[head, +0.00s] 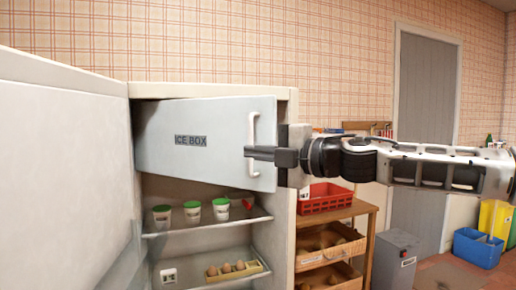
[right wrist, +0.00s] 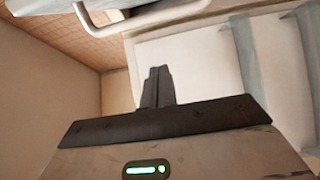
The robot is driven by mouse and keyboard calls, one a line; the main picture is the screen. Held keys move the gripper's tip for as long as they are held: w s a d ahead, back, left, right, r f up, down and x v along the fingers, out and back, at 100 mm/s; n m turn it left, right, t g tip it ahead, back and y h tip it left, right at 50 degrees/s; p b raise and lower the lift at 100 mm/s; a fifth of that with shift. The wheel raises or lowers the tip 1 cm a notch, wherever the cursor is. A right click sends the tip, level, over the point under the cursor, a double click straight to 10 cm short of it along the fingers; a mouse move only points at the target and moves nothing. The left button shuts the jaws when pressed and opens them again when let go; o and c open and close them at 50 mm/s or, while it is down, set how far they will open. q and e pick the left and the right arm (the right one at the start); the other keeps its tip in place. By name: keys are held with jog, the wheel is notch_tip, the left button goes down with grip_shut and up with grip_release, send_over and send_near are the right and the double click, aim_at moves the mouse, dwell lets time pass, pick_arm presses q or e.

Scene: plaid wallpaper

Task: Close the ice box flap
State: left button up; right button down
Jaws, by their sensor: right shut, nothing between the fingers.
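The ice box flap (head: 215,115) is a pale grey panel marked "ICE BOX" at the top of the open fridge. It stands partly open, with its right edge swung out toward me. Its white handle (head: 254,128) is upright near that right edge. My right gripper (head: 252,153) comes in from the right and is shut and empty. Its fingers overlap the lower end of the handle in the head view; I cannot tell whether they touch. In the right wrist view the shut fingers (right wrist: 157,86) point up below a white handle (right wrist: 120,22). My left gripper is out of view.
The fridge door (head: 60,170) stands open on the left. Shelves below the flap hold several green-lidded cups (head: 192,211) and an egg tray (head: 233,271). A wooden rack with a red crate (head: 325,200) stands right of the fridge, below my right arm.

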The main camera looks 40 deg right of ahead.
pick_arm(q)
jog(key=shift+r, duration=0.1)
pick_arm(e)
jog(key=shift+w+d, duration=0.7)
jog(key=shift+w, duration=0.2)
jog(key=shift+w+d, duration=0.65)
jog(key=shift+w, duration=0.2)
